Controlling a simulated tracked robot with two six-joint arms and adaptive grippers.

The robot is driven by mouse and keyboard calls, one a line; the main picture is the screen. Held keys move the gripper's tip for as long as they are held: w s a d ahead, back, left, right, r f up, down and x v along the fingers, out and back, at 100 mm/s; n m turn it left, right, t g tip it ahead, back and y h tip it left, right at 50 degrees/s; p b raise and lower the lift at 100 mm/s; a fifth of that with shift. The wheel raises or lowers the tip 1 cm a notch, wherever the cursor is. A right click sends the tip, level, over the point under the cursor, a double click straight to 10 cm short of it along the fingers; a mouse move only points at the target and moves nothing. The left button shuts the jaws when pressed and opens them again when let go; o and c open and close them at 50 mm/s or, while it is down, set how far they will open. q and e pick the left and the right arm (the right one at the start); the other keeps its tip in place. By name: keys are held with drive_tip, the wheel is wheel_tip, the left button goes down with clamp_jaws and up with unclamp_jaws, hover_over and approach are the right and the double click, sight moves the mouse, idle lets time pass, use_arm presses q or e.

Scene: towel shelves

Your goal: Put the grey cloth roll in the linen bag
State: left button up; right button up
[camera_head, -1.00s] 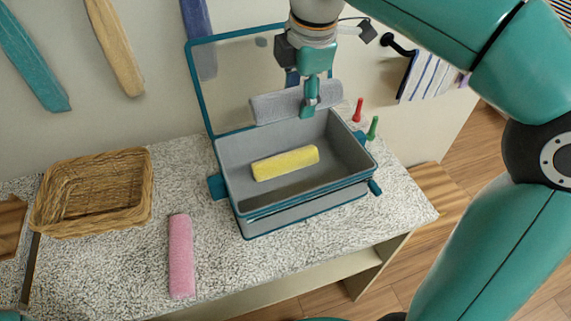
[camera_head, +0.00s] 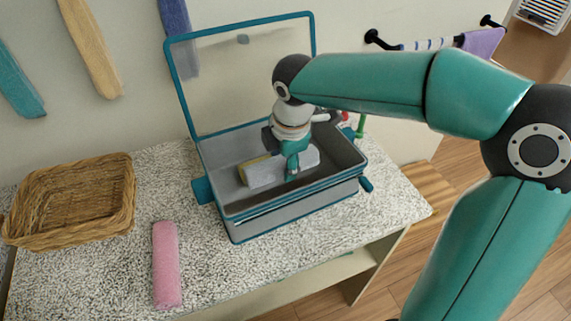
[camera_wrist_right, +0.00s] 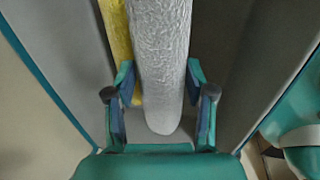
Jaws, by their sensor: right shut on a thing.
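The grey cloth roll (camera_head: 262,174) is in my right gripper (camera_head: 293,172), down inside the grey, teal-edged linen bag (camera_head: 298,212). In the right wrist view, the roll (camera_wrist_right: 160,55) runs lengthwise between the fingers of the right gripper (camera_wrist_right: 160,88), which are shut on it. Whether the roll touches the bag's floor I cannot tell. A yellow roll (camera_wrist_right: 117,40) lies close beside it in the bag, mostly hidden behind the grey roll in the head view. The bag's lid (camera_head: 240,75) stands open at the back. My left gripper is not in view.
A pink roll (camera_head: 166,265) lies on the speckled counter (camera_head: 205,285) at the bag's left front. A wicker basket (camera_head: 75,205) stands farther left. A green peg-like thing (camera_head: 361,126) stands by the bag's back right corner. The counter between basket and bag is clear.

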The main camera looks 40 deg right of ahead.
drive_tip(key=shift+f, duration=0.7)
drive_tip(key=shift+s+f+b, duration=0.1)
drive_tip(key=shift+f+b, duration=0.4)
drive_tip(key=shift+f, duration=0.1)
drive_tip(key=o, duration=1)
drive_tip(key=shift+o, duration=0.8)
drive_tip(key=shift+r, duration=0.1)
